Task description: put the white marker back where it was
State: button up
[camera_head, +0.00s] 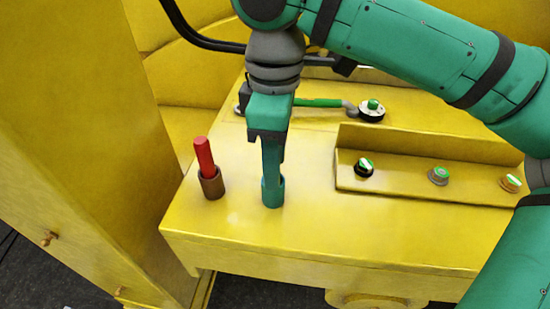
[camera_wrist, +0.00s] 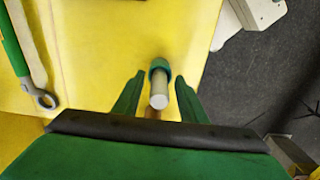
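The white marker (camera_wrist: 159,90) stands in a teal cup (camera_wrist: 160,66) in the wrist view. My gripper (camera_wrist: 159,82) is open, with one finger on each side of the marker and a visible gap at both sides. In the head view my gripper (camera_head: 272,172) points down over the teal cup (camera_head: 272,197), its fingers just at the cup's rim. The marker is hidden behind my gripper there.
A red marker (camera_head: 204,155) stands in a brown cup (camera_head: 211,184) left of my gripper. The yellow console (camera_head: 310,220) has a raised panel (camera_head: 420,180) with several knobs to the right. A green-handled lever (camera_head: 318,102) lies behind. The console's front edge is close.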

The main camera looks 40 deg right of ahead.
jog(key=shift+r, duration=0.1)
notch_tip(320, 180, up, 12)
jog(key=shift+r, duration=0.1)
dwell(0.5)
